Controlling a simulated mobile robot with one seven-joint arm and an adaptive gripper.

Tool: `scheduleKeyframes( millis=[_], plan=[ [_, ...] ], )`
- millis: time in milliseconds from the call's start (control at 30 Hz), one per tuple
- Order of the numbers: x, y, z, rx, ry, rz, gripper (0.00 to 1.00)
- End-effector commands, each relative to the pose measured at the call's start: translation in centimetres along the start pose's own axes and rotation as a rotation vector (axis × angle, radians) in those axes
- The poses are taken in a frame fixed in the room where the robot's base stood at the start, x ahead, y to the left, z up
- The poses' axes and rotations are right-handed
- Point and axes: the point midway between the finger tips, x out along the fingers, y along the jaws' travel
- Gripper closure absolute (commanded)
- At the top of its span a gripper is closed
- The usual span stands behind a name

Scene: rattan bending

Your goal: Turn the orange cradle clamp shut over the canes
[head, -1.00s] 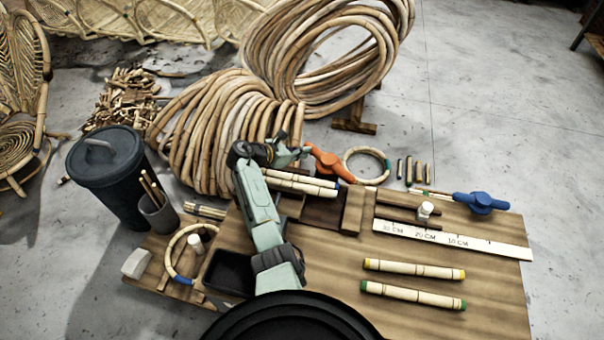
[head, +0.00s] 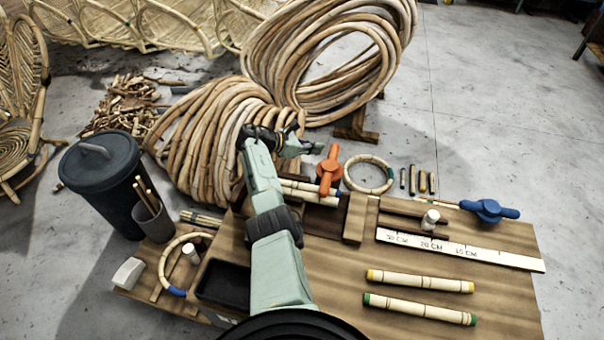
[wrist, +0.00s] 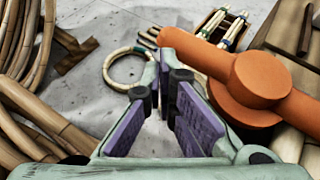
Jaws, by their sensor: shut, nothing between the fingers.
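The orange cradle clamp (head: 329,172) stands at the back edge of the bench. Its handle runs roughly front to back in the head view, its near end over the right part of the pale canes (head: 300,188). My gripper (head: 314,149) is shut and empty, just left of the handle's far end. In the wrist view my gripper (wrist: 158,80) has its fingertips close together, and the orange clamp (wrist: 262,78) is large at the right, one handle arm reaching up-left near the tips. I cannot tell whether they touch. My arm hides the canes' left part.
A cane ring (head: 369,174) lies right of the clamp. A blue clamp (head: 488,210), a white ruler (head: 460,250) and two cane pieces (head: 420,283) with coloured ends are further right. Large cane coils (head: 225,135) stand behind and left of my gripper.

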Motion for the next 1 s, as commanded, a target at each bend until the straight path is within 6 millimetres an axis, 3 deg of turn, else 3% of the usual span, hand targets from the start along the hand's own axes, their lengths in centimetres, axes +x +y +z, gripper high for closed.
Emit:
scheduleKeyframes(
  millis=[400, 1000],
  plan=[
    [1.4, 0.0, 0.7, 0.000, 0.000, 0.000, 1.00],
    [1.5, 0.0, 0.8, 0.000, 0.000, 0.000, 1.00]
  ],
)
